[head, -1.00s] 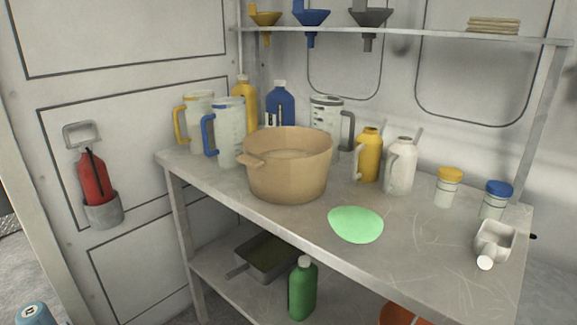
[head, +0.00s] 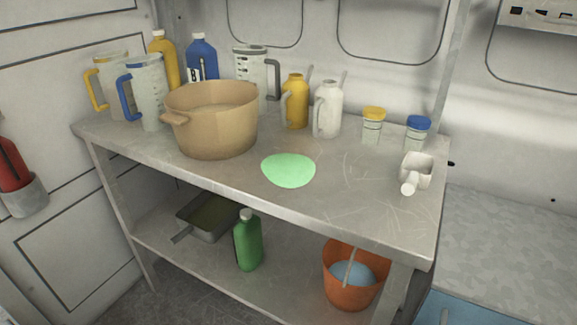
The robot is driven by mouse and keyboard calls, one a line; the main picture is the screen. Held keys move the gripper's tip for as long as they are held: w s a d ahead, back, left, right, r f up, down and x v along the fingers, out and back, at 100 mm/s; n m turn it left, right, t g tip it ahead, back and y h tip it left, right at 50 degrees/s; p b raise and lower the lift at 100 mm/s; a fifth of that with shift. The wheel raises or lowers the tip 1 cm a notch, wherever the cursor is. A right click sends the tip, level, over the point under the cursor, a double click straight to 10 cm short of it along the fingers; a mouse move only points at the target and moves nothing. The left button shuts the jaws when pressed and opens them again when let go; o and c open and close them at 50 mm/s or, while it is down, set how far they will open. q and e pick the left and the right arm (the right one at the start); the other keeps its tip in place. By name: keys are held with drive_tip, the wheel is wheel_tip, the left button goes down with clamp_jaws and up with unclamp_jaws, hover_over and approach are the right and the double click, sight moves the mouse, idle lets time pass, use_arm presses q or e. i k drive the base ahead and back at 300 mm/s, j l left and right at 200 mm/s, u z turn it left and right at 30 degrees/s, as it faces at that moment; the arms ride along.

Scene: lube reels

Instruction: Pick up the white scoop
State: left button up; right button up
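The white scoop (head: 416,172) lies on the metal bench top near its right end. Its open bowl faces up and toward the back, and its short round handle points to the front left. It stands apart from the blue-lidded jar (head: 417,133) behind it. Neither of my grippers shows in the head view.
A green round patch (head: 288,170) lies on the bench top (head: 340,205) left of the scoop. A large tan pot (head: 212,122), jugs and bottles stand at the left and back. An orange bucket (head: 351,284) and a green bottle (head: 248,242) are on the lower shelf.

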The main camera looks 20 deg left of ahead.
sight(414, 175)
drive_tip(key=j+z, duration=0.4)
drive_tip(key=j, duration=0.75)
drive_tip(key=j+z, duration=0.4)
drive_tip(key=j, duration=0.75)
